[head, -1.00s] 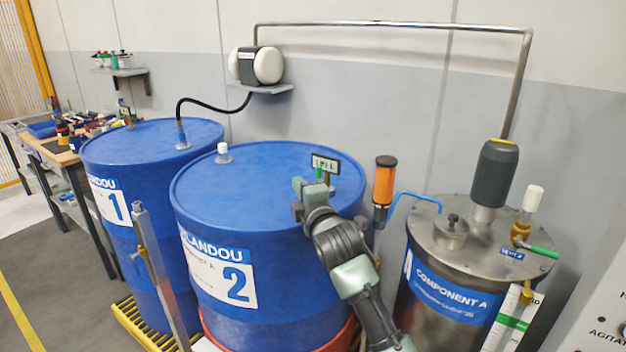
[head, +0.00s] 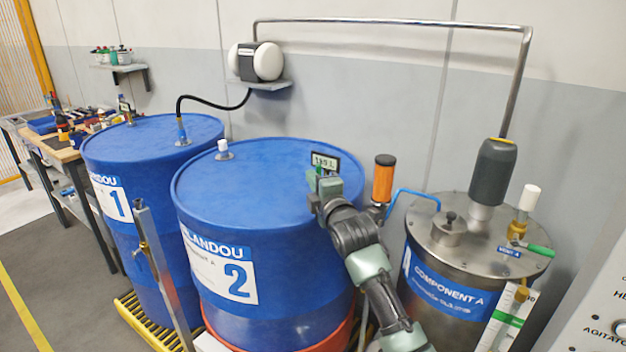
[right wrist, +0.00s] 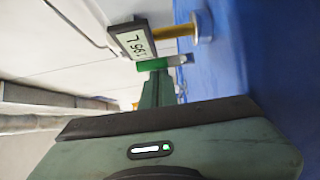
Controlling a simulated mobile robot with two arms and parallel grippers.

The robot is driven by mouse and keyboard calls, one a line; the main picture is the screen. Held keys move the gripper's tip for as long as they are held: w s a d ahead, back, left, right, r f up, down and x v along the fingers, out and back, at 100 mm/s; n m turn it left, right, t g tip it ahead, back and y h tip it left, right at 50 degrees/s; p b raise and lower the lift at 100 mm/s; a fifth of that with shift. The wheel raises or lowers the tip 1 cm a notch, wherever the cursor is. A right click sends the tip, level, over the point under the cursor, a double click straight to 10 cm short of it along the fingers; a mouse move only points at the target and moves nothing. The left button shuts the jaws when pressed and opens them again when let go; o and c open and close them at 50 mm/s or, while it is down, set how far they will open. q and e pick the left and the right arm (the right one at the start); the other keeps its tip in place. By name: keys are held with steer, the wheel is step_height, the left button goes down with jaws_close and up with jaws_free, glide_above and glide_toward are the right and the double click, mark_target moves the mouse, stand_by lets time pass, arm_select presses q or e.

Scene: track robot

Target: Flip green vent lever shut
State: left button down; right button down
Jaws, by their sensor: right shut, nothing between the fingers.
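A lever with a green handle (head: 540,250) sticks out to the right from a brass valve on the lid of the steel Component A tank (head: 443,262), beside a small blue label. A second, small green piece (right wrist: 152,66) sits by the digital gauge (head: 325,162) on blue drum 2 (head: 250,180); I cannot tell if it is a lever. My right gripper (head: 318,180) is shut and empty, with its fingertips close to this piece. In the right wrist view the fingers (right wrist: 156,84) point at it and partly cover it; contact is unclear. My left gripper is out of view.
A dark grey motor (head: 494,168) rises from the tank lid. Blue drum 1 (head: 145,140) is at left. An upright metal post (head: 160,270) stands before the drums.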

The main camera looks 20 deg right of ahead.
steer(key=shift+s+d+f+m+t+b, duration=0.15)
steer(key=shift+m+t+b, duration=0.15)
steer(key=shift+m+t, duration=0.25)
steer(key=shift+s+d+f, duration=0.1)
steer(key=shift+s+d, duration=0.15)
steer(key=shift+s, duration=0.15)
stand_by(0.4)
steer(key=shift+s+d+f+b, duration=0.1)
steer(key=shift+s+f+b, duration=0.05)
steer(key=shift+b, duration=0.15)
steer(key=shift+s+d+f+m+t+b, duration=0.15)
steer(key=shift+m+t+b, duration=0.2)
steer(key=shift+m+t, duration=0.25)
steer(key=shift+f, duration=0.1)
steer(key=shift+s+d+f, duration=0.1)
steer(key=shift+s+d, duration=0.05)
steer(key=shift+s, duration=0.05)
steer(key=shift+s+d+f, duration=0.15)
steer(key=shift+f, duration=0.2)
steer(key=b+v, duration=0.1)
steer(key=v, duration=0.7)
